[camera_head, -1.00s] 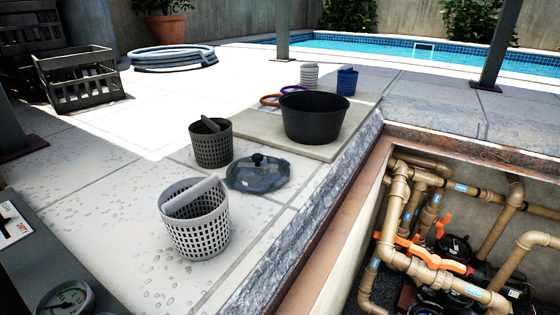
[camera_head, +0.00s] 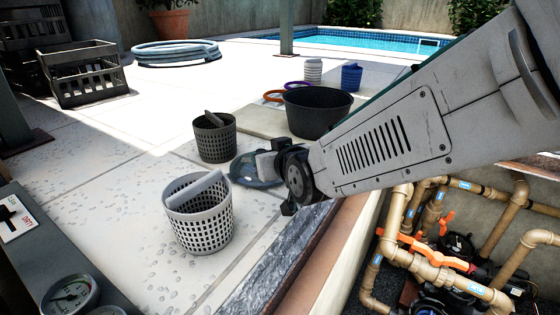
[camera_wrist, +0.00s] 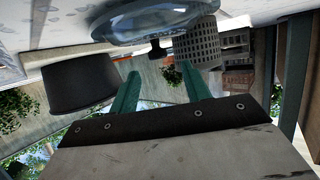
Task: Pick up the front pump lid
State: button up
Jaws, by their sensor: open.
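The clear bluish pump lid (camera_head: 245,174) lies on the pale paving, between the dark grey basket (camera_head: 214,138) and the stone edge of the pit. My arm's wrist covers its right part in the head view. In the wrist view the picture is upside down, and the lid (camera_wrist: 140,24) is at the top with its black knob (camera_wrist: 156,50) pointing down. My gripper (camera_wrist: 157,76) has two teal fingers spread apart and empty. The knob appears between the fingers but beyond their tips, apart from them. The fingers are not clearly visible in the head view.
A light grey basket (camera_head: 197,224) stands in front of the lid. A black tub (camera_head: 316,111) stands on a slab behind. The open pit with tan pipes (camera_head: 430,270) is at lower right. Crates (camera_head: 84,82) and a coiled hose (camera_head: 176,53) are farther back.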

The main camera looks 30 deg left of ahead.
aim_at(260, 150)
jog(key=x, duration=0.7)
jog(key=shift+d, duration=0.1)
grip_shut()
